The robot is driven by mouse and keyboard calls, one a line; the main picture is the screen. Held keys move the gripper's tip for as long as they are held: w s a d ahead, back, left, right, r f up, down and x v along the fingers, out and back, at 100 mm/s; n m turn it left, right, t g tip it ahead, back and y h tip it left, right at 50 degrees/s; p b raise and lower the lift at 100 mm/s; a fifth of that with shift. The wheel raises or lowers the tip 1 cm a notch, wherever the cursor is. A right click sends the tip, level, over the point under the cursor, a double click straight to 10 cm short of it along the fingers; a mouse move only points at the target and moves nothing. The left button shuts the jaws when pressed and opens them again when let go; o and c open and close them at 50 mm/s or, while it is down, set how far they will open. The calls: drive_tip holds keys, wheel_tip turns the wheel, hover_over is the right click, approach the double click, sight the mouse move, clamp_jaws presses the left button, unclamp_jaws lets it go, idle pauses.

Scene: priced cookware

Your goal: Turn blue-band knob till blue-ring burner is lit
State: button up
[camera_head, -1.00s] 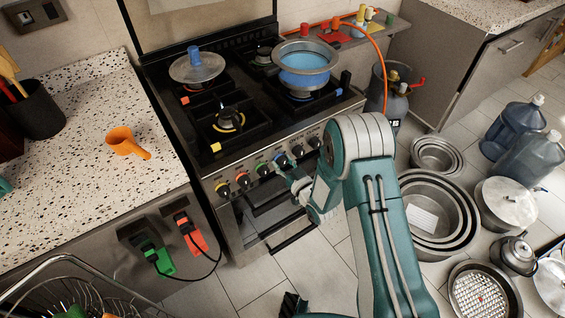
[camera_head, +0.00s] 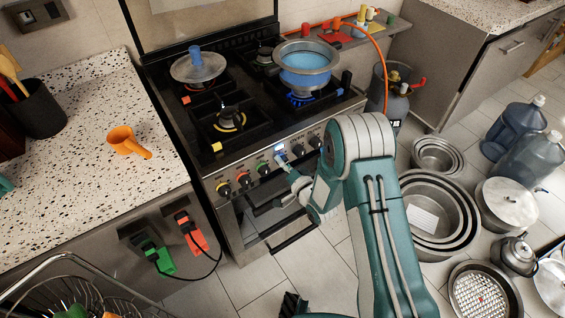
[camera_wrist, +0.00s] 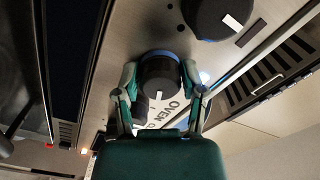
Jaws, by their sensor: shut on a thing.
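The stove's front panel carries a row of knobs with coloured bands. My gripper (camera_head: 286,162) is at the blue-band knob (camera_wrist: 160,76), right of the green-band one. In the wrist view my gripper (camera_wrist: 160,88) has a finger on each side of this dark knob and is shut on it. Its white mark points down in that picture. A blue arc shows at its upper edge. The pot hides most of the burner.
A larger dark knob (camera_wrist: 215,18) is close by in the wrist view. The oven handle (camera_head: 292,234) runs below the panel. Metal pots (camera_head: 440,215) stand on the floor at right.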

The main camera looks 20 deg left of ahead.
drive_tip(key=m, duration=0.6)
drive_tip(key=shift+w+d, duration=0.15)
drive_tip(key=shift+d, duration=0.05)
drive_tip(key=shift+f, duration=0.15)
idle(0.4)
drive_tip(key=o, duration=1.1)
drive_tip(key=shift+o, duration=0.2)
drive_tip(key=shift+s+d, duration=0.15)
drive_tip(key=shift+s, duration=0.05)
drive_tip(key=v, duration=1.1)
drive_tip(key=shift+s, duration=0.15)
